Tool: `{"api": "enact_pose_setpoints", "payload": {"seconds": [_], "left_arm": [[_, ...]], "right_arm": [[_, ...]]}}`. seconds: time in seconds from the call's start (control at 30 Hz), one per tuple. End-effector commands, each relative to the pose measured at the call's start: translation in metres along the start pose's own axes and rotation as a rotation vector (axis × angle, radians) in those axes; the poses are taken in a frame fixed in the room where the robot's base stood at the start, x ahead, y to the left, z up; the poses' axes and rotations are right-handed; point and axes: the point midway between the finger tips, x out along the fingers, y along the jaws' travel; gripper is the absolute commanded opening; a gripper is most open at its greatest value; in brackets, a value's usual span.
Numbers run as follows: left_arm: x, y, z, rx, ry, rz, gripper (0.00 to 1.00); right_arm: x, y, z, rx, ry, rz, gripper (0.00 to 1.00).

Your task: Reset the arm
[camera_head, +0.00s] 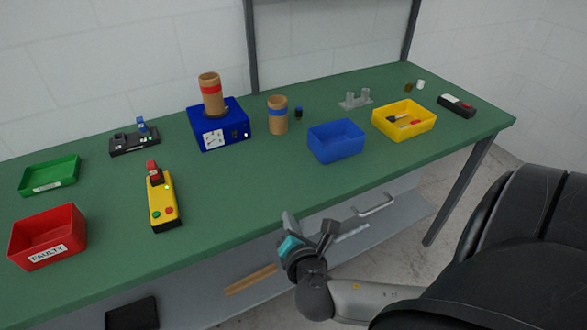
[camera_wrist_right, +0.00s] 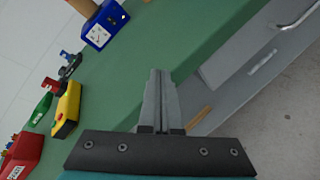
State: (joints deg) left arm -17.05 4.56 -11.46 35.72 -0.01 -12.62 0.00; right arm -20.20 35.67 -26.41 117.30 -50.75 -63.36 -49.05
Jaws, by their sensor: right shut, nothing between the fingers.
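My right arm comes in from the lower right in the head view, its elbow and wrist links bent in front of the bench. My right gripper (camera_head: 288,218) is at the front edge of the green workbench (camera_head: 240,190), with nothing in it. In the right wrist view the two fingers of the right gripper (camera_wrist_right: 158,75) lie together, shut and empty, over the bench's front edge. My left gripper and left arm are not in view.
On the bench stand a blue gauge box (camera_head: 222,130) with a cardboard tube (camera_head: 210,97), another tube (camera_head: 278,116), a blue bin (camera_head: 336,142), a yellow bin (camera_head: 405,134), a yellow control box (camera_head: 162,205), a red FAULTY bin (camera_head: 48,252) and a green tray (camera_head: 50,176). The front middle is clear.

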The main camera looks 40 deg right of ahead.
Motion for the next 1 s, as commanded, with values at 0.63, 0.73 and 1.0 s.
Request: {"api": "enact_pose_setpoints", "payload": {"seconds": [0.63,0.73,1.0], "left_arm": [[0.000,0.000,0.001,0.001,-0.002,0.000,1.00],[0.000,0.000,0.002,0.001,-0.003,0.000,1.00],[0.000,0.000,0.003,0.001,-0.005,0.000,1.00]], "right_arm": [[-0.002,-0.001,-0.002,0.041,0.007,-0.017,0.00],[-0.010,-0.008,-0.007,0.191,0.029,-0.089,0.00],[-0.074,-0.036,-0.051,1.017,0.112,-0.555,0.00]]}}
